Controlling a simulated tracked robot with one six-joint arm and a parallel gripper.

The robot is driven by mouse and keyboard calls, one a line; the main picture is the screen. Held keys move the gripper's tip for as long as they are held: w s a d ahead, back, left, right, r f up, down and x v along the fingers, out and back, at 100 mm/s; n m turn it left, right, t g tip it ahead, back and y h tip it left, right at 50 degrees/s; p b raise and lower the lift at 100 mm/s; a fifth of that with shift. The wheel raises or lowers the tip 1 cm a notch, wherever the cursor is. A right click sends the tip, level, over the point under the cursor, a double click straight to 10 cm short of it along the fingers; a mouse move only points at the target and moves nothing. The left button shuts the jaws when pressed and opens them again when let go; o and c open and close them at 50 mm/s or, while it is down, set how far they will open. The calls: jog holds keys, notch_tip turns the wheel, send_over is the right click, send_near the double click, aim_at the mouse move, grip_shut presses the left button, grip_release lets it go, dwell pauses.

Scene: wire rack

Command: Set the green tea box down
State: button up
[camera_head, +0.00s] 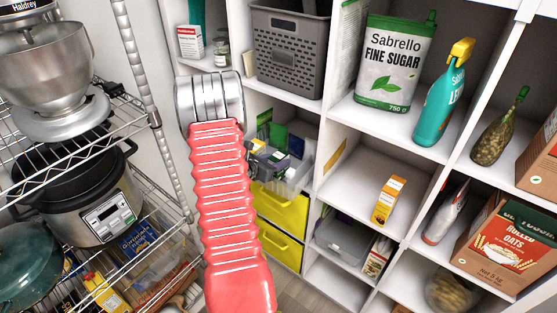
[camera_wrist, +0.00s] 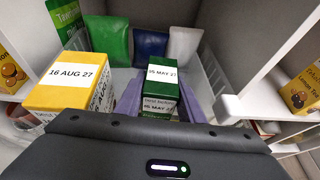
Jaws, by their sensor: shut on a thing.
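The green tea box (camera_wrist: 160,94) is dark green with a white top label reading about "05 MAY 27". My gripper (camera_wrist: 158,102) is shut on it, with a purple finger on each side of the box in the wrist view. The box is in front of a green pouch (camera_wrist: 107,40), a blue pouch (camera_wrist: 150,42) and a white pouch (camera_wrist: 184,46) in a pale bin (camera_wrist: 213,75). Whether its underside touches anything is hidden. In the head view, my red arm covers most of the gripper, and I cannot clearly make out the held box.
A yellow box (camera_wrist: 70,82) labelled "16 AUG 27" stands close left of the held box. A green pack (camera_wrist: 66,18) is behind it. Shelf walls (camera_wrist: 262,45) flank the bin. In the head view, yellow drawers (camera_head: 278,205) are below and a grey basket (camera_head: 288,50) above.

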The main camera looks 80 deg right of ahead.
jog(key=shift+f, duration=0.15)
jog(key=o, duration=1.2)
jog(key=shift+a, duration=0.1)
jog(key=shift+v, duration=4.4)
jog(key=shift+w, duration=0.1)
jog(key=v, duration=1.3)
jog(key=shift+w+a, duration=0.25)
jog(key=shift+a, duration=0.05)
